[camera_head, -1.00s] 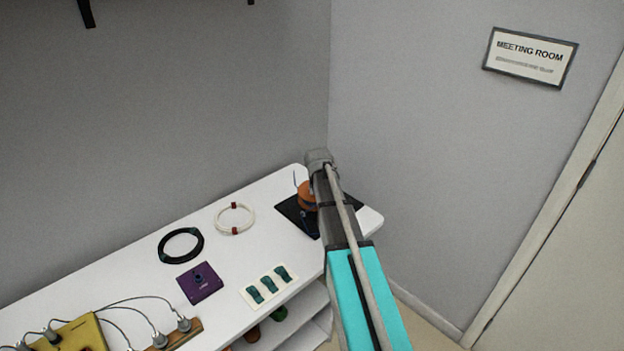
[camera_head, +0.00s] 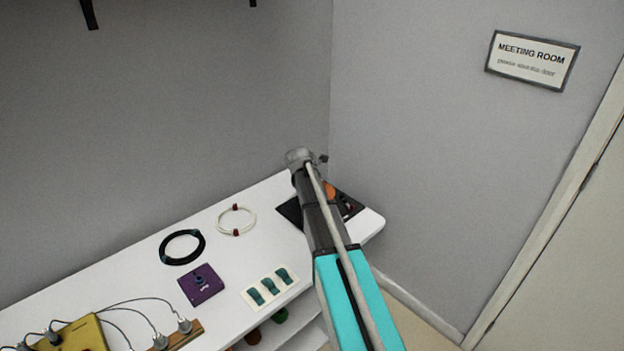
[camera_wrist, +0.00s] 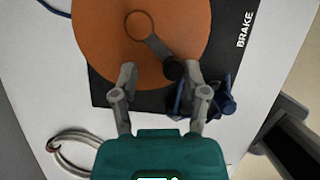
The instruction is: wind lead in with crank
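An orange reel (camera_wrist: 110,40) on a black base (camera_wrist: 103,92) fills the upper wrist view. A dark crank arm (camera_wrist: 152,43) runs from the reel's centre to a round dark knob (camera_wrist: 174,69). My gripper (camera_wrist: 160,72) is open above the reel, with the knob between its fingertips, nearer the right one; contact cannot be told. A blue lead (camera_wrist: 54,9) shows at the top left. A dark blue part (camera_wrist: 226,106) lies by the right finger, near the word BRAKE. In the head view my arm partly hides the reel (camera_head: 330,191) and base (camera_head: 290,212).
On the white table (camera_head: 130,270) lie a white coil (camera_head: 222,229), a black coil (camera_head: 164,254), a purple box (camera_head: 205,290) and a switch panel (camera_head: 249,303). A yellow box (camera_head: 85,334) with cables stands at front left. Walls rise behind and right.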

